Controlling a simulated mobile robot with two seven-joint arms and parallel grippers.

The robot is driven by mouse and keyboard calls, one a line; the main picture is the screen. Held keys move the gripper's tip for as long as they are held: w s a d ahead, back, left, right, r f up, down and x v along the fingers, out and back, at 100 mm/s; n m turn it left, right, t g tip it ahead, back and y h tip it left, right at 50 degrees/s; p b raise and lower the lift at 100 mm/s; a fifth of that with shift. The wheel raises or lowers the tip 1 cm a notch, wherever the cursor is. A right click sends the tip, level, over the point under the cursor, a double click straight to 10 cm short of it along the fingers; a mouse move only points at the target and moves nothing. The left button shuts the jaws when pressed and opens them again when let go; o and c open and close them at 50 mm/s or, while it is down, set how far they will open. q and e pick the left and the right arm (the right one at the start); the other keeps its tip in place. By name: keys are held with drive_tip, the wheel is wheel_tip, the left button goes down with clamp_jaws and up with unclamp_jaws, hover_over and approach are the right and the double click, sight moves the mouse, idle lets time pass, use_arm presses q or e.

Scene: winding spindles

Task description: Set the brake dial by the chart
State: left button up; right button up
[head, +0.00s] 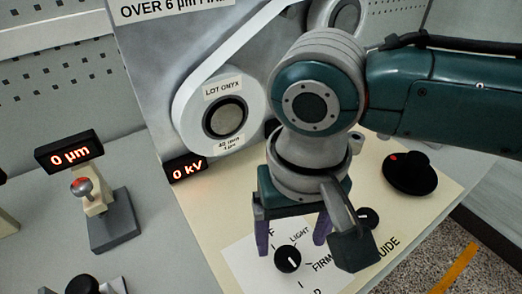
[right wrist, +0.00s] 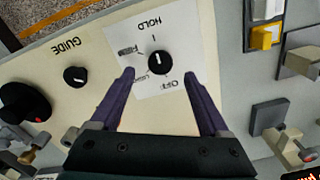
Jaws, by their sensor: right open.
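The brake dial (head: 288,259) is a small black knob with a white mark on a pale plate lettered OFF, LIGHT, FIRM and HOLD. The chart (head: 172,8) is cut off at the top; "OVER 6 µm" and the start of another word show. My left gripper is not in view.
The white reel (head: 187,125) reads LOT ONYX; its lower label is too small to read surely. Displays show 0 µm (head: 69,152) and 0 kV (head: 187,169). The GUIDE knob (right wrist: 75,76) and a larger black knob (head: 410,173) stand near the gripper.

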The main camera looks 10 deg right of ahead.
sight(287, 256)
wheel_tip(287, 256, down, 5)
drive_tip(key=shift+b, duration=0.5)
drive_tip(key=shift+c, duration=0.2)
clamp_jaws()
